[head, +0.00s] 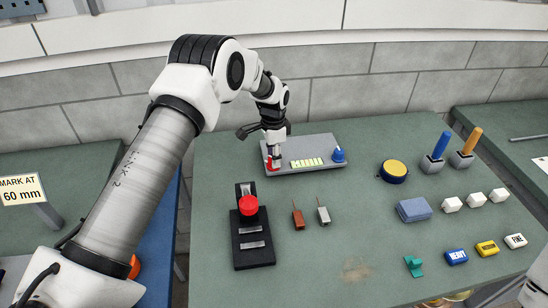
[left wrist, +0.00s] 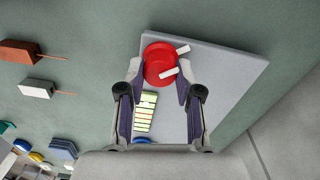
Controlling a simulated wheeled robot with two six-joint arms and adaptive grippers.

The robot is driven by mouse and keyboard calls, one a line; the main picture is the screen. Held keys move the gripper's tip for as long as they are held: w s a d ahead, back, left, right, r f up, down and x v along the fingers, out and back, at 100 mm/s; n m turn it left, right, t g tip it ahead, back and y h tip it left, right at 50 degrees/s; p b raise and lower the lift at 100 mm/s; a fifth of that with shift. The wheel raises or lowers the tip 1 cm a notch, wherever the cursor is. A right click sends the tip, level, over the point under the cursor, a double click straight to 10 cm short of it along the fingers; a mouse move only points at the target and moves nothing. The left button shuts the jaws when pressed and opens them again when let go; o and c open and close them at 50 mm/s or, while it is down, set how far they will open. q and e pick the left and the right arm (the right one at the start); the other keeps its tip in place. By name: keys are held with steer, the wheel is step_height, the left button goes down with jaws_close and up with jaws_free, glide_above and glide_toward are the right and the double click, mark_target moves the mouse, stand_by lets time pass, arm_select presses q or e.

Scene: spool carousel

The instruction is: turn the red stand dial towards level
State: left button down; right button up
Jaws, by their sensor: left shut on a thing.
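The grey stand panel (head: 310,143) lies at the far edge of the green table. It bears the red dial (head: 271,166) at its left end, a yellow-green barred level display (head: 306,162) and a blue knob (head: 338,155). My left gripper (head: 274,158) reaches down over the red dial and hides most of it in the head view. In the left wrist view its fingers (left wrist: 159,78) are shut on opposite sides of the round red dial (left wrist: 160,62). One white mark lies on the dial and another at its rim; they do not line up. My right gripper is not in view.
A black fixture with a red knob (head: 248,205) stands in front of the panel. Beside it lie a brown block (head: 298,218) and a grey block (head: 323,214) with thin rods. A yellow round button (head: 394,170) and several small blocks are to the right. The table's front middle is clear.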

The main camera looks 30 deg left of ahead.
arm_select(q)
steer(key=n, duration=0.3)
steer(key=shift+s+f+n, duration=0.25)
steer(key=shift+f+n, duration=0.05)
steer(key=shift+n, duration=1.9)
steer(key=c, duration=0.8)
jaws_free()
steer(key=shift+o, duration=0.2)
steer(key=shift+w, duration=0.15)
steer(key=shift+r, duration=0.1)
steer(key=shift+r, duration=0.15)
step_height(320, 180, up, 12)
steer(key=shift+a+f, duration=0.2)
